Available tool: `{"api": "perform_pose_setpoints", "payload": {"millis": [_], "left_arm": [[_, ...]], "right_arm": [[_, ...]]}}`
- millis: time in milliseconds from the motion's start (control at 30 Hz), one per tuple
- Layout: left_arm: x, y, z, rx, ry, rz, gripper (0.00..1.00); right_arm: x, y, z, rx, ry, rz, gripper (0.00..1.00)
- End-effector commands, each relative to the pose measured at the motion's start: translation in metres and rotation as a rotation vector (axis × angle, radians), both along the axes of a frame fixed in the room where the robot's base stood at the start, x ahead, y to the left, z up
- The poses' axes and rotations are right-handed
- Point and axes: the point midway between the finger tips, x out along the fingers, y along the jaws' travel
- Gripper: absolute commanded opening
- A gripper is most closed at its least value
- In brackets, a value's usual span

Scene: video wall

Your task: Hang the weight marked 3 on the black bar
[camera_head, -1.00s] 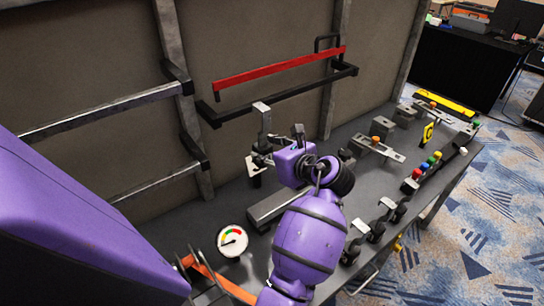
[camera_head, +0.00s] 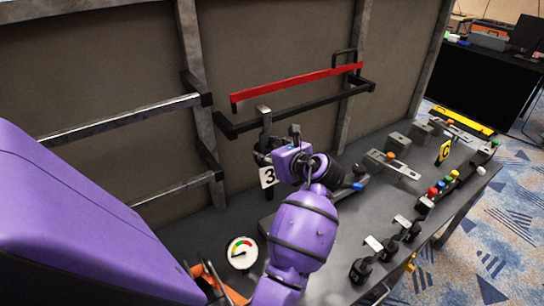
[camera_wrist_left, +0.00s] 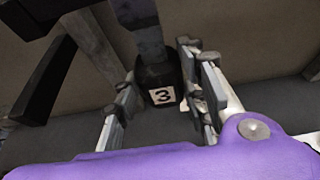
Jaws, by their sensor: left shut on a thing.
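The weight marked 3 (camera_head: 268,177) is dark with a white number label and a grey hook rising from its top. My left gripper (camera_head: 268,155) is shut on it and holds it above the bench, in front of the wall panel. In the left wrist view the weight (camera_wrist_left: 162,92) sits between the two fingers of the gripper (camera_wrist_left: 163,82). The black bar (camera_head: 310,102) sticks out from the wall below a red bar (camera_head: 300,83). The hook's top overlaps the black bar in the head view; I cannot tell whether they touch. My right gripper is not in view.
Two grey bars with black ends (camera_head: 120,118) are fixed to the wall at left. The bench holds a round gauge (camera_head: 241,253), a yellow block marked C (camera_head: 445,151), coloured buttons (camera_head: 442,186) and several black levers (camera_head: 388,248). Red bar hangs close above the black bar.

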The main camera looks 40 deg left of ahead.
Motion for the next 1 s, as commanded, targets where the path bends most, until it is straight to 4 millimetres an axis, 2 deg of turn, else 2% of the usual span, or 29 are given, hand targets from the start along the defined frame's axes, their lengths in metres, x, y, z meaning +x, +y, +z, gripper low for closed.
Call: {"api": "perform_pose_setpoints", "payload": {"millis": [33,133,300,500,967,1000], "left_arm": [[0.003,0.004,0.006,0.006,-0.009,-0.001,0.00],[0.006,0.010,0.006,0.007,-0.009,-0.002,0.00],[0.005,0.009,-0.008,0.006,-0.005,-0.002,0.00],[0.005,0.009,-0.016,0.006,-0.007,-0.002,0.00],[0.005,0.009,-0.019,0.006,-0.009,-0.002,0.00],[0.005,0.009,-0.019,0.006,-0.009,-0.002,0.42]], "right_arm": [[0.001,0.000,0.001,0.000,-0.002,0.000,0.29],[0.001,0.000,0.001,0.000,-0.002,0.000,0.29],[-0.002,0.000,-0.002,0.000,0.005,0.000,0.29],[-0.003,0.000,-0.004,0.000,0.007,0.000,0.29],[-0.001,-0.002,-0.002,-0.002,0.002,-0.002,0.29],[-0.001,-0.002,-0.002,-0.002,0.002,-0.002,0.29]]}}
